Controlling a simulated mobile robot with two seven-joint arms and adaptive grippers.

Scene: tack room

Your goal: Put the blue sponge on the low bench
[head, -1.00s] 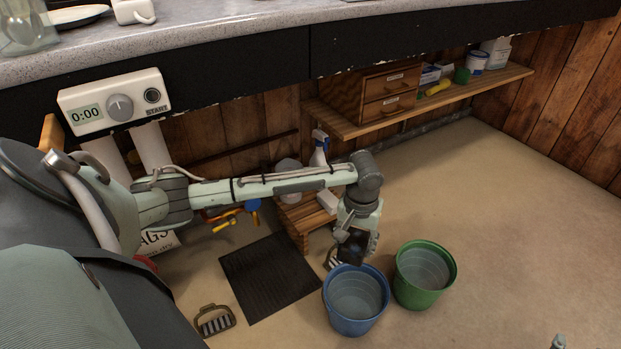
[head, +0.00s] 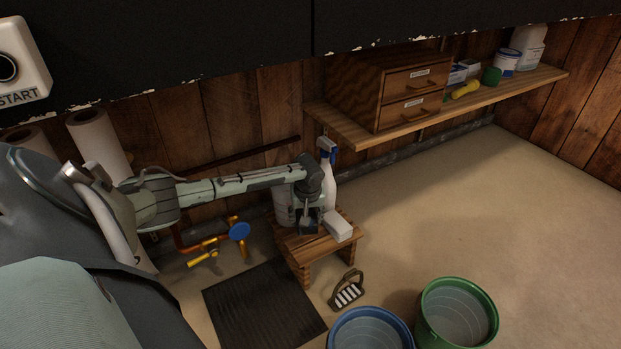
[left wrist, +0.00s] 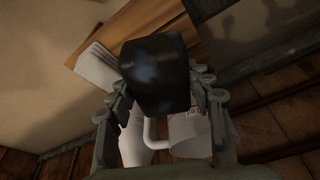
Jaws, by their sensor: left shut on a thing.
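The low bench (head: 291,243) is a small wooden step-like bench by the wall, left of centre in the head view. Its wood shows at the top of the left wrist view (left wrist: 140,18). My left gripper (head: 308,222) is above the bench top, pointing down. In the left wrist view its fingers (left wrist: 160,95) are shut on a dark, nearly black-blue block, which I take for the blue sponge (left wrist: 155,72). Whether the block touches the bench is not clear. My right gripper is not in view.
On the bench stand a white block (head: 338,226), a spray bottle (head: 329,180) and a white container (head: 284,207), close around the gripper. A stirrup (head: 347,290), blue bucket (head: 370,335), green bucket (head: 457,315) and black mat (head: 262,310) are on the floor.

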